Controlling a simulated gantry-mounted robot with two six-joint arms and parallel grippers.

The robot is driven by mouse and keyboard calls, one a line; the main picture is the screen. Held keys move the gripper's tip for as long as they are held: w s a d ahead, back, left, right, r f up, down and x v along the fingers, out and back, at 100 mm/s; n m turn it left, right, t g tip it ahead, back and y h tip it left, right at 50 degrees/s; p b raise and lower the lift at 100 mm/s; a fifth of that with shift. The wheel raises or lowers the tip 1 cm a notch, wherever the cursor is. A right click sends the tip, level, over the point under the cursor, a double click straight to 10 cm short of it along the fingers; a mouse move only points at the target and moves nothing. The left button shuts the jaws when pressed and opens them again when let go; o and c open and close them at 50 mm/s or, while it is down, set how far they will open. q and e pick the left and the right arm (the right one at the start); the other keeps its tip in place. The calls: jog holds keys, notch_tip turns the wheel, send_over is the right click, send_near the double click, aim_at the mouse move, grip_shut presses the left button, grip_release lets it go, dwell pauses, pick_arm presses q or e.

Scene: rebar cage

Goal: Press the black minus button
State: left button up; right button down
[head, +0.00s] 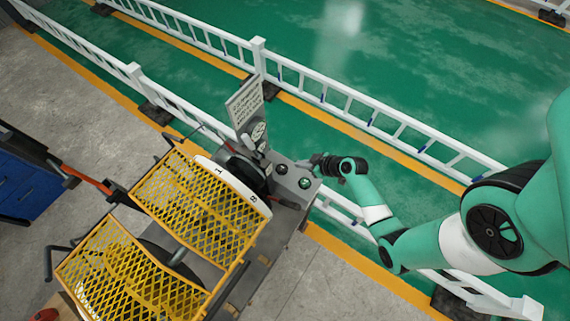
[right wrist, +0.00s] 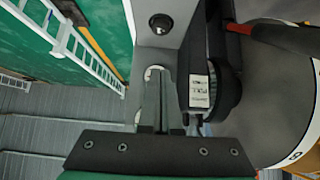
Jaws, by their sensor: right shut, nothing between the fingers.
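A grey control panel (head: 292,184) on the machine carries small round buttons. A black button (head: 281,169) and a green-tinted button (head: 305,183) show on it in the head view; their markings are too small to read. In the right wrist view a black round button (right wrist: 160,23) sits on the grey panel, beyond the fingertips. A pale button ring (right wrist: 152,72) is mostly hidden behind the fingers. My right gripper (head: 318,161) is at the panel's far right edge; in the wrist view its fingers (right wrist: 161,80) are shut and empty. I cannot tell whether it touches anything. My left gripper is out of view.
The machine has yellow mesh guards (head: 197,203), a white numbered dial (head: 232,187) and an upright sign plate (head: 245,101) beside the panel. White railings (head: 340,100) run behind it. A blue cabinet (head: 25,178) stands at the left.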

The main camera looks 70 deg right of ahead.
jog(key=shift+w, duration=0.1)
jog(key=b, duration=0.7)
send_near(279, 166)
jog(key=w, duration=0.4)
jog(key=shift+d+f, duration=0.2)
jog(key=shift+d, duration=0.15)
notch_tip(279, 166, down, 3)
jog(key=shift+r+b, duration=0.15)
jog(key=shift+b, duration=0.3)
jog(key=shift+f, duration=0.5)
